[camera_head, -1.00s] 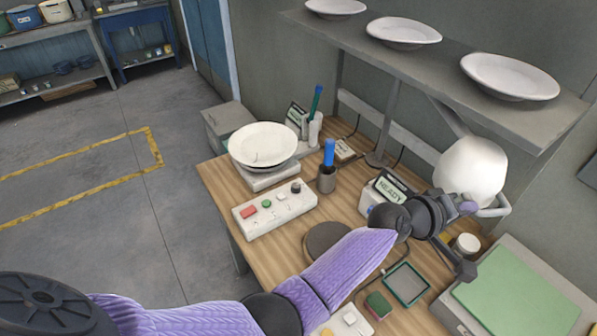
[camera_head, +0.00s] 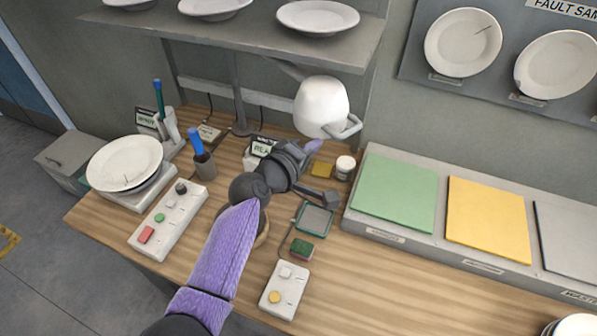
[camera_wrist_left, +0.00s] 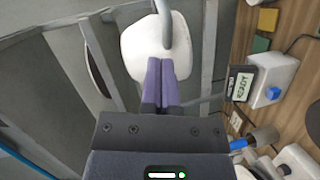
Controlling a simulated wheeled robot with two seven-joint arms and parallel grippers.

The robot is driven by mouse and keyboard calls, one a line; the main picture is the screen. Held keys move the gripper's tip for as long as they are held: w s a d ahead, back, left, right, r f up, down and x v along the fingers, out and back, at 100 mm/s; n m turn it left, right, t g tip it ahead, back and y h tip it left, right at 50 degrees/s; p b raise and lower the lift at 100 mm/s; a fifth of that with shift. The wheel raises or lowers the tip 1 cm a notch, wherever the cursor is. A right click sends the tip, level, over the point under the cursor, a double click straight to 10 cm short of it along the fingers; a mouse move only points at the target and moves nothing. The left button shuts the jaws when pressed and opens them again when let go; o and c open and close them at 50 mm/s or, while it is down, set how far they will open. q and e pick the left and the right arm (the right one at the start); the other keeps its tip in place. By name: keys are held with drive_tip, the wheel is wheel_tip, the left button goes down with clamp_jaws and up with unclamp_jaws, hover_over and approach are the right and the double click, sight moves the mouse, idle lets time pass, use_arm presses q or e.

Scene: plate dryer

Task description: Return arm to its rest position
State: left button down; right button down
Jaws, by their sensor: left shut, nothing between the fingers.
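My left gripper (camera_head: 314,146) is in front of and just below a white rounded appliance with a grey handle (camera_head: 322,105). Its two purple fingers (camera_wrist_left: 161,82) are together with nothing between them. In the left wrist view the white appliance (camera_wrist_left: 155,45) is right beyond the fingertips; I cannot tell whether they touch it. My purple-sleeved left arm reaches over the wooden bench (camera_head: 400,290) from the lower middle. My right gripper is not in view.
A white plate (camera_head: 125,162) sits on a scale at left, near a button box (camera_head: 167,222) and a pen cup (camera_head: 204,163). A shelf (camera_head: 262,38) with plates hangs above. Green (camera_head: 397,190) and yellow (camera_head: 487,218) pads lie at right.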

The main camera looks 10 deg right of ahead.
use_arm(q)
drive_tip(key=s+a+r+p, duration=0.1)
drive_tip(key=s+r+p, duration=0.1)
drive_tip(key=s+p, duration=0.5)
drive_tip(key=s+a+f+m+g+y+b, duration=0.15)
drive_tip(key=s+a+m+g+y, duration=0.3)
drive_tip(key=s+a, duration=0.6)
drive_tip(key=s+a+f+m+g+y, duration=0.2)
drive_tip(key=s+a+m+g+y, duration=0.3)
drive_tip(key=s+a, duration=0.55)
wheel_tip(320, 180, down, 35)
drive_tip(key=s+y+b, duration=0.1)
drive_tip(key=s+b, duration=0.1)
drive_tip(key=b, duration=1.5)
drive_tip(key=s+a+f+b, duration=0.1)
drive_tip(key=s+f+b, duration=0.3)
drive_tip(key=f, duration=0.4)
drive_tip(key=s+f+g+b, duration=0.1)
drive_tip(key=s+f+b, duration=0.4)
drive_tip(key=f, duration=0.4)
drive_tip(key=s+a+f+b, duration=0.1)
drive_tip(key=s+f+b, duration=0.4)
drive_tip(key=f, duration=0.4)
drive_tip(key=shift+a+f+b, duration=0.2)
drive_tip(key=shift+a+b, duration=0.15)
